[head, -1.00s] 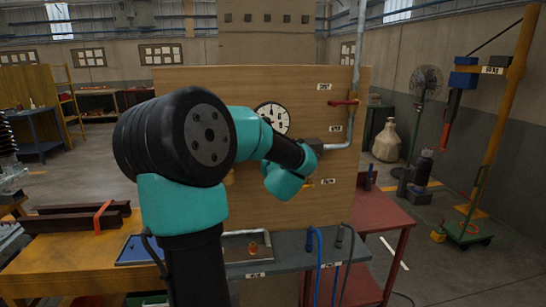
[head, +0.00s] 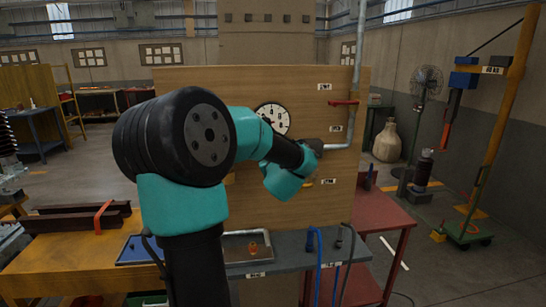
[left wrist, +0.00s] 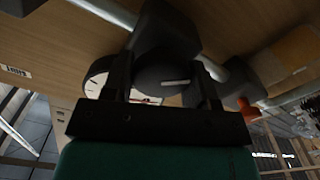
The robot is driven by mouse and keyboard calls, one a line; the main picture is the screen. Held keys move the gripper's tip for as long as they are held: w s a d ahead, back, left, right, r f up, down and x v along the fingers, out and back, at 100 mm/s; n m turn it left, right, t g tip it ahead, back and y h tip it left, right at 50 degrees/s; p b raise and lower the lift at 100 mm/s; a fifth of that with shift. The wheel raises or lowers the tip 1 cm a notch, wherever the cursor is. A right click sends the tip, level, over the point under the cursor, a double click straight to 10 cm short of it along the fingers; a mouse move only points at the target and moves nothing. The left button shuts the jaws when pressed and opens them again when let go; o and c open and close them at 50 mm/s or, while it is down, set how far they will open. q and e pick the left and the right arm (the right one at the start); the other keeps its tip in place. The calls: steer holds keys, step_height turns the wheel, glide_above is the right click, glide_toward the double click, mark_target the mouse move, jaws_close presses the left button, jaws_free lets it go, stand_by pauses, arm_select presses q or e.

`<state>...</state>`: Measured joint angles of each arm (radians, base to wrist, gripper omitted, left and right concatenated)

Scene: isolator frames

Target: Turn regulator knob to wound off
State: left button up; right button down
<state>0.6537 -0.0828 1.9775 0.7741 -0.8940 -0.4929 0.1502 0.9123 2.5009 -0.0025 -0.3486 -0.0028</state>
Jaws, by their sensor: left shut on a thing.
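In the left wrist view my left gripper (left wrist: 162,75) has its two fingers on either side of the dark round regulator knob (left wrist: 160,68), shut on it. A short white mark shows on the knob's face, roughly crosswise between the fingers. The dark regulator body (left wrist: 168,28) sits behind the knob on a grey pipe. In the head view the regulator (head: 314,146) is a small dark shape at the pipe's end, mostly hidden by my left arm, which also hides the gripper. My right gripper is not in view.
A white dial gauge (head: 273,118) is on the wooden panel (head: 230,82) beside the regulator. A red lever (head: 343,102) sits on the vertical pipe. Below, a grey bench (head: 290,247) carries hoses, and a red table (head: 390,218) stands at right.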

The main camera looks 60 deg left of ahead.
arm_select(q)
steer(key=n, duration=0.5)
steer(key=shift+s+f+n, duration=0.1)
steer(key=shift+n, duration=2.4)
steer(key=shift+f, duration=0.1)
steer(key=o, duration=0.9)
steer(key=v, duration=1.7)
steer(key=shift+s, duration=0.15)
steer(key=shift+d, duration=0.15)
